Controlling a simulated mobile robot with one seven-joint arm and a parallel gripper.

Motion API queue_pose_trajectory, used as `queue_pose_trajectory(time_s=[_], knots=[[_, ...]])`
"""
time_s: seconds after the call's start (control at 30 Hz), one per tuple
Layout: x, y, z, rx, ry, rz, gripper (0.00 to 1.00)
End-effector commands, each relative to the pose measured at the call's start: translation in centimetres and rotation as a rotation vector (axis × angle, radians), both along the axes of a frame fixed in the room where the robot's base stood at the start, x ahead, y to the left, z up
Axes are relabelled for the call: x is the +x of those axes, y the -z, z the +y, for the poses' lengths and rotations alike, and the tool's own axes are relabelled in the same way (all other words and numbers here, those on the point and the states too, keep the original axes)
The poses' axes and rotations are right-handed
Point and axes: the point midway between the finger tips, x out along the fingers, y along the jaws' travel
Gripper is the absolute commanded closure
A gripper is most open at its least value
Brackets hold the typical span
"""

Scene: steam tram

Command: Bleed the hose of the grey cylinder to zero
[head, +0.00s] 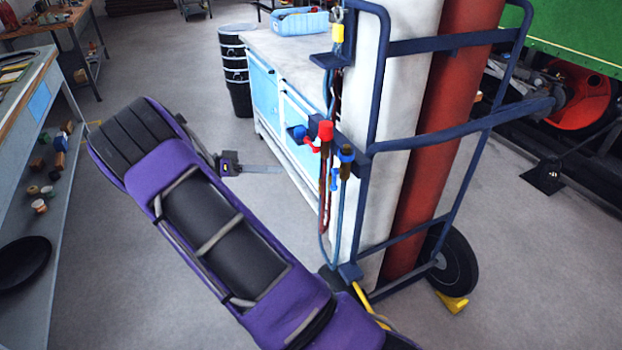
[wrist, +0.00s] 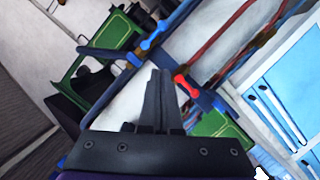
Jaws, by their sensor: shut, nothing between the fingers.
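The pale grey cylinder (head: 408,110) stands upright in a blue trolley (head: 440,140), beside a dark red cylinder (head: 450,130). A red hose (head: 322,195) and a blue hose (head: 344,210) hang below. Which hose belongs to the grey cylinder I cannot tell. My gripper (head: 278,169) is shut and empty, left of the fittings. In the wrist view its fingertips (wrist: 160,72) appear between a blue lever (wrist: 148,46) and a red lever (wrist: 187,86).
A light blue cabinet (head: 265,85) with a blue bin (head: 300,22) on top stands behind the fittings. A black bin (head: 235,75) is beside it. A workbench (head: 28,120) lines the left. Yellow chocks (head: 453,303) lie by the trolley's wheel. The floor between is open.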

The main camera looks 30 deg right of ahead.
Motion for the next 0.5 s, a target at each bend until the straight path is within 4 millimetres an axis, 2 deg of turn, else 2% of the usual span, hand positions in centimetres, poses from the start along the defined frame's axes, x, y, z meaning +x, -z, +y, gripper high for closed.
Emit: queue_pose_trajectory(time_s=[0.17, 0.5], knots=[[-0.5, 0.4, -1.9, 0.0, 0.003, 0.001, 1.0], [-2.3, 2.0, -8.6, 0.001, 0.004, 0.001, 1.0]])
